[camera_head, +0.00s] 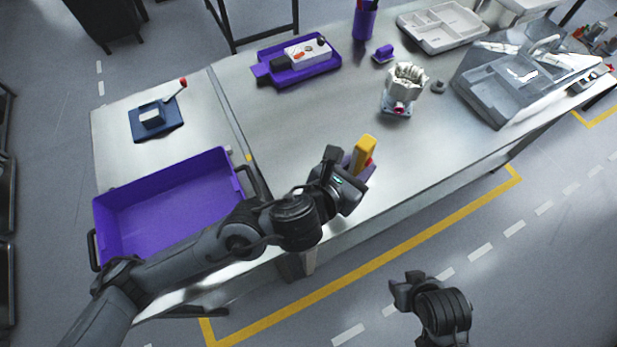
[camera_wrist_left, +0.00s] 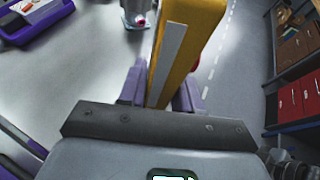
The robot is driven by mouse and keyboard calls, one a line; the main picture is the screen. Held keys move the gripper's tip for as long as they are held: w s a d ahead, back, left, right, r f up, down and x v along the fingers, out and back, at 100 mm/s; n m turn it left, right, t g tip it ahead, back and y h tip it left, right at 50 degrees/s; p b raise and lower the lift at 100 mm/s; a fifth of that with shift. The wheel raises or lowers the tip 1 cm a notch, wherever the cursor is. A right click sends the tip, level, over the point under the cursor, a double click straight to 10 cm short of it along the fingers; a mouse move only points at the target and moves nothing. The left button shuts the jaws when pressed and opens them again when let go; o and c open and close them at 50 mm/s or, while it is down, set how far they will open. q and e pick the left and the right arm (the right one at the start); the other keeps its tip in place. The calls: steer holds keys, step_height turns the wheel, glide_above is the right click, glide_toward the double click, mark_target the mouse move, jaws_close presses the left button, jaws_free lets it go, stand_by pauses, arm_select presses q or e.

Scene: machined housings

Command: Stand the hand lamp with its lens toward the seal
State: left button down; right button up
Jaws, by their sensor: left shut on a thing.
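The yellow hand lamp (camera_head: 365,150) is held by my left gripper (camera_head: 357,170) near the table's front edge. In the left wrist view the yellow lamp (camera_wrist_left: 188,45) rises between the purple fingers (camera_wrist_left: 160,88), with a grey strip along its side. A bit of red shows beside it in the head view. I cannot tell which way its lens faces. The machined housing (camera_head: 404,88) stands farther back, with a red-pink seal (camera_head: 399,107) low on its front. The seal also shows in the left wrist view (camera_wrist_left: 141,21). My right gripper (camera_head: 405,290) hangs over the floor; its jaw opening is unclear.
A purple tray (camera_head: 270,71) with a white box lies at the back. A small purple block (camera_head: 384,53), a grey knob (camera_head: 438,87), a divided white tray (camera_head: 440,45) and a grey bin (camera_head: 485,93) stand near the housing. An empty purple crate (camera_head: 170,200) is left. The middle table is clear.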

arm_select(q)
steer(key=shift+w+a+f, duration=0.1)
steer(key=shift+w+a, duration=0.2)
steer(key=w+a+f, duration=0.7)
steer(key=f, duration=0.3)
steer(key=shift+w+a+f, duration=0.15)
steer(key=shift+w+a, duration=0.15)
steer(key=shift+a, duration=0.05)
steer(key=shift+f, duration=0.2)
steer(key=c, duration=0.8)
jaws_free()
